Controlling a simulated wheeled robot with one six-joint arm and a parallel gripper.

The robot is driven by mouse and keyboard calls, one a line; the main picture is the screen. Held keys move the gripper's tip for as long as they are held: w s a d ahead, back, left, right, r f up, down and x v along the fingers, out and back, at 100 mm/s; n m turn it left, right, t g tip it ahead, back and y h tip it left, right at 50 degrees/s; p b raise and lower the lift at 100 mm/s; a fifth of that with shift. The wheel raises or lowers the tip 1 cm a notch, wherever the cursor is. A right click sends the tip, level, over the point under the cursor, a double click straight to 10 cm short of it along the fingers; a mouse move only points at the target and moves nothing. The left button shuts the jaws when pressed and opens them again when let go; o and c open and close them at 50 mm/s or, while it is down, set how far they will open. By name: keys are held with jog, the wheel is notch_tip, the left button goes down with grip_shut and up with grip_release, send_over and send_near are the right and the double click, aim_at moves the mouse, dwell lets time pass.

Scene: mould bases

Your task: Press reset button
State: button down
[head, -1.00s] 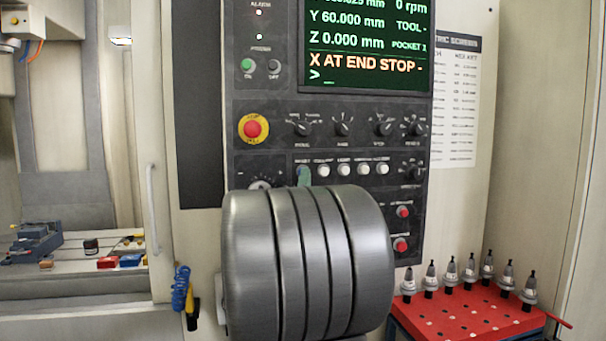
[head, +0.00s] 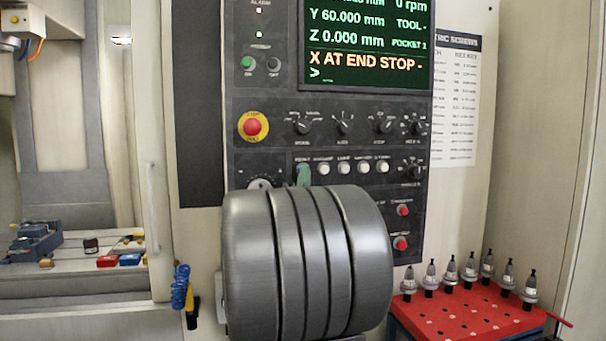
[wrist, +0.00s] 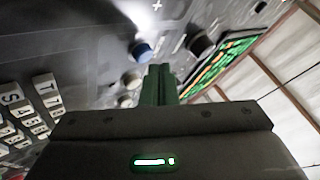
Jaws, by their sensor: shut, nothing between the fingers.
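The reset button shows as a blue round cap (wrist: 141,50) in the wrist view, on the dark control panel. In the head view it is hidden behind the green fingers of my gripper (head: 303,172), under the RESET label at the left end of the button row. In the wrist view my gripper (wrist: 160,70) is shut and empty, with its tips just below and to the right of the blue cap. I cannot tell whether the tips touch the panel.
White buttons (head: 344,169) continue the row to the right. A yellow-ringed red emergency stop (head: 253,127) sits up left. The screen (head: 366,45) reads "X AT END STOP". A red tool rack (head: 465,315) stands lower right. My grey arm hides the lower panel.

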jog(key=shift+w, duration=0.2)
jog(key=shift+w+a+b, duration=0.15)
jog(key=shift+w+b, duration=0.2)
jog(key=shift+b, duration=0.05)
dwell(0.6)
jog(key=shift+s+d+b, duration=0.2)
jog(key=shift+s+b, duration=0.5)
jog(key=shift+s, duration=0.1)
jog(key=s+b, duration=0.1)
jog(key=s, duration=0.1)
jog(key=s+d+b, duration=0.1)
jog(key=s+b, duration=0.1)
jog(key=shift+s+d, duration=0.2)
jog(key=shift+s, duration=0.15)
dwell(0.7)
